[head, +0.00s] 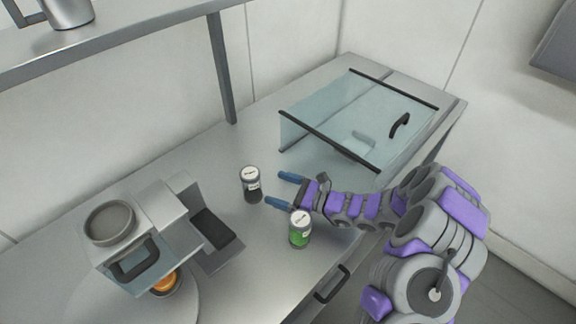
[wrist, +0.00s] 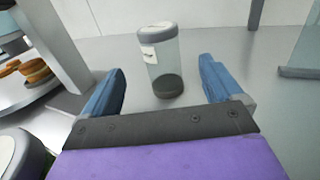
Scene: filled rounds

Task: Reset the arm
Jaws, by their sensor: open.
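My gripper (head: 279,189) is on my purple and grey arm, low over the metal counter in the head view. Its two blue fingers are apart, with nothing between them. In the wrist view my open gripper (wrist: 163,88) faces a clear jar with a white lid and dark contents (wrist: 162,62). This jar (head: 252,184) stands upright just beyond the fingertips in the head view. A green jar with a white lid (head: 300,229) stands upright close beside my gripper, on the near side. Whether it touches my gripper I cannot tell.
A glass case with a black handle (head: 350,118) stands at the back right of the counter. A grey machine (head: 150,238) with a round dish on top stands at the left, with orange-brown food (head: 165,282) under it. A shelf (head: 120,38) hangs above, holding a metal mug (head: 68,10).

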